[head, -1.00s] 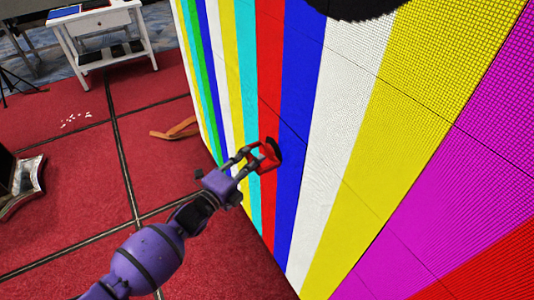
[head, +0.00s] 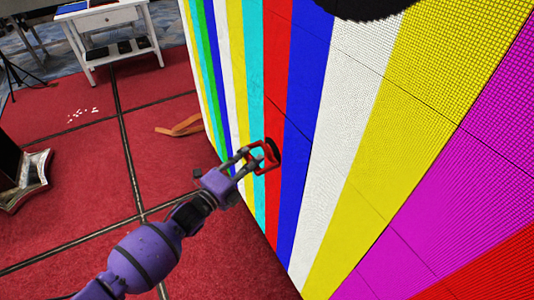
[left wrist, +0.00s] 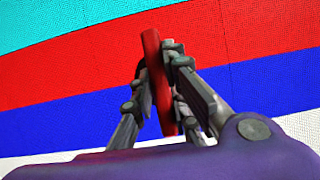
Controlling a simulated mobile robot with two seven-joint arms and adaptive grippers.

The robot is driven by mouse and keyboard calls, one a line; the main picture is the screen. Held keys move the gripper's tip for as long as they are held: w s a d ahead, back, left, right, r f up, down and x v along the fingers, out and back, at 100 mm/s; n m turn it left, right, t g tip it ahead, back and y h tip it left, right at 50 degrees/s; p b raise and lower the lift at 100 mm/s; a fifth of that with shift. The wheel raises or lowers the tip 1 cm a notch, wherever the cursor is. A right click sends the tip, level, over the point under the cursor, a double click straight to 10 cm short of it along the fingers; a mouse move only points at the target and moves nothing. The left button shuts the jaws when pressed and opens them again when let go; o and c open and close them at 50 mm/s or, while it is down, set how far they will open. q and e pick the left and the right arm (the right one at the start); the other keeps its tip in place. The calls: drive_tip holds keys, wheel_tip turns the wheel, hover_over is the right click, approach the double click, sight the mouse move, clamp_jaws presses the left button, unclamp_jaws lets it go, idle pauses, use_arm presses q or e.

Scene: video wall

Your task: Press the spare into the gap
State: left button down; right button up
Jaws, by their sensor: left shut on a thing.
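The spare is a thin red slab (left wrist: 158,82), held edge-on between the fingers of my left gripper (left wrist: 158,95) in the left wrist view. In the head view the left gripper (head: 255,160) is shut on it beside the video wall's red stripe. A dark patch (head: 273,151) shows on the wall right at the fingertips; it may be the gap or a shadow, and the gripper and slab partly cover it. I cannot tell whether the slab touches the wall. My right gripper is not in view.
The video wall (head: 345,110) with bright colour stripes fills the right side. A large black shape (head: 360,6) cuts its top edge. On the red carpet lie an orange strap (head: 180,126) and white bits (head: 83,113). A white table (head: 112,22) stands at the back left.

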use_arm(q)
drive_tip(key=shift+s+a+r+p, duration=0.1)
drive_tip(key=shift+s+a+p, duration=0.05)
drive_tip(key=shift+s+a, duration=0.65)
drive_tip(key=shift+s+a+p, duration=0.15)
drive_tip(key=shift+s+a, duration=0.3)
drive_tip(key=shift+a, duration=0.55)
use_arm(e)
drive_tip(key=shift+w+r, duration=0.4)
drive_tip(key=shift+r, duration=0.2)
use_arm(q)
drive_tip(key=c, duration=2.3)
unclamp_jaws()
clamp_jaws()
